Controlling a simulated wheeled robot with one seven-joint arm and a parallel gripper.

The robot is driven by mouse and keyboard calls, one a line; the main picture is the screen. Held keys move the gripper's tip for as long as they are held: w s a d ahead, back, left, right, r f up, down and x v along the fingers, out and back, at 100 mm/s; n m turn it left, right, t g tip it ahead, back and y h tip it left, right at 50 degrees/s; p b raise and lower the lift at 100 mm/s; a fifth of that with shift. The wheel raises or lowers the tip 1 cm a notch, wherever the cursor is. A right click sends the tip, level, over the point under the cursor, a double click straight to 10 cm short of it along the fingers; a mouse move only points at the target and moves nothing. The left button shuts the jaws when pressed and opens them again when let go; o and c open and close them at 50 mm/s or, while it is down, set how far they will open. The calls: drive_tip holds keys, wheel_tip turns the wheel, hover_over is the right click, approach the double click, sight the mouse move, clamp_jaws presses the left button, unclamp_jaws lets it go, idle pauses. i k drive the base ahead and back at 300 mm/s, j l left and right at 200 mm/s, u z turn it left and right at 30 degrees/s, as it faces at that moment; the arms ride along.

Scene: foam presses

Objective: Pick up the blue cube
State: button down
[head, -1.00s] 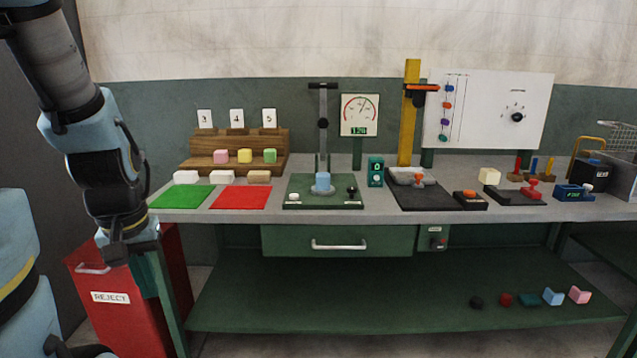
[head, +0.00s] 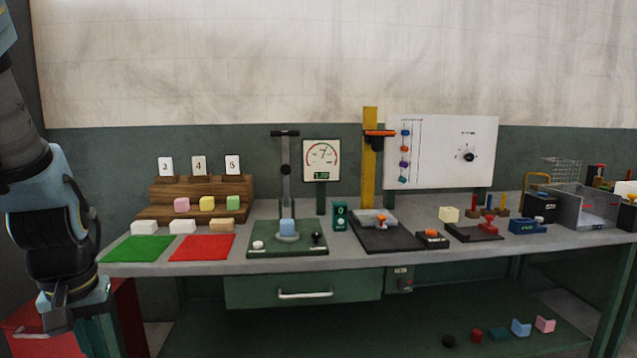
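The blue cube (head: 287,226) sits on the round plate of the green press (head: 270,251), below its upright column, near the middle of the bench. My gripper (head: 72,325) hangs at the lower left, in front of the bench's left end and well apart from the cube. It is small and dark in this view, and I cannot make out whether its fingers are open or shut. I see nothing in it.
Green (head: 138,249) and red (head: 202,247) mats lie at the bench's left. Behind them stands a wooden stepped rack (head: 163,213) with pink, yellow and green cubes. A gauge (head: 321,160) and a yellow post (head: 369,150) stand right of the press. A red bin (head: 30,320) is below my gripper.

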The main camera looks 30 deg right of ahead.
sight(287, 228)
drive_tip(key=i+l, duration=1.05)
drive_tip(key=i, duration=0.15)
